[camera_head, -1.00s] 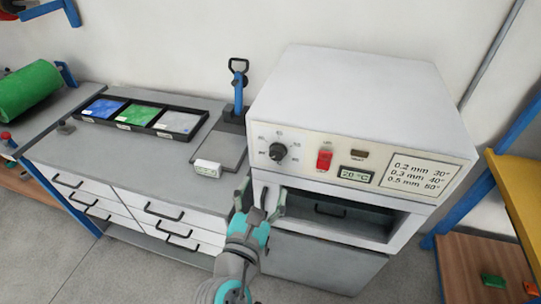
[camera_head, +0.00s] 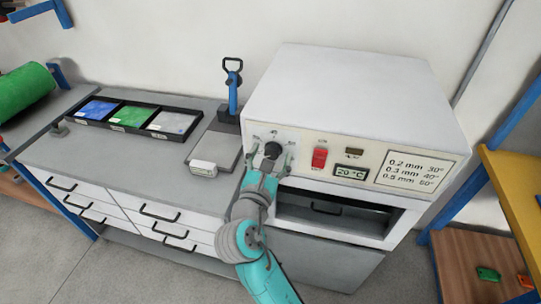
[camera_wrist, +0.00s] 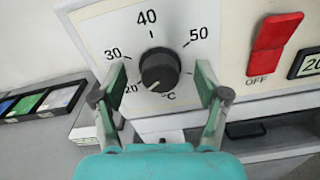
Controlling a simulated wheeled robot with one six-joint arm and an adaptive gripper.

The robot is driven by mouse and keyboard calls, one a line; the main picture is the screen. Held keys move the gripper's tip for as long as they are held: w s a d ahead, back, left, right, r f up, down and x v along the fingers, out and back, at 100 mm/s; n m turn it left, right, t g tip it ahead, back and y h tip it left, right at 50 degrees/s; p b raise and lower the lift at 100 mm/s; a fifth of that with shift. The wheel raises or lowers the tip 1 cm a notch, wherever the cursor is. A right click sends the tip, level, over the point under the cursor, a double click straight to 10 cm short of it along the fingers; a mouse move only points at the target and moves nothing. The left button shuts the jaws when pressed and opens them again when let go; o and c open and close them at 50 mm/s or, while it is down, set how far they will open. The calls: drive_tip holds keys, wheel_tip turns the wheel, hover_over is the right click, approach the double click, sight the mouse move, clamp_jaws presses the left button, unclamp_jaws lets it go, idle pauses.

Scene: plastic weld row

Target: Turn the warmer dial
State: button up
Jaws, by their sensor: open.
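The warmer dial (camera_head: 272,150) is a round black knob on the white front panel of the warmer (camera_head: 345,85). In the wrist view the dial (camera_wrist: 160,69) sits on a scale with 20, 30, 40, 50 and °C, and its white mark points to the lower left, near 20. My gripper (camera_head: 268,160) is at the panel, just in front of the dial. In the wrist view my gripper (camera_wrist: 160,85) is open, with one finger on each side of the dial and a visible gap to it on both sides.
Right of the dial are a red switch (camera_wrist: 274,42) marked OFF, a 20 °C display (camera_head: 352,173) and a thickness chart (camera_head: 414,172). Below is an open warmer compartment (camera_head: 335,212). A counter at left holds a tray of coloured sheets (camera_head: 130,118) and a blue-handled press (camera_head: 232,92).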

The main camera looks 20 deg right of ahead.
drive_tip(key=shift+c, duration=0.3)
drive_tip(key=c, duration=1.1)
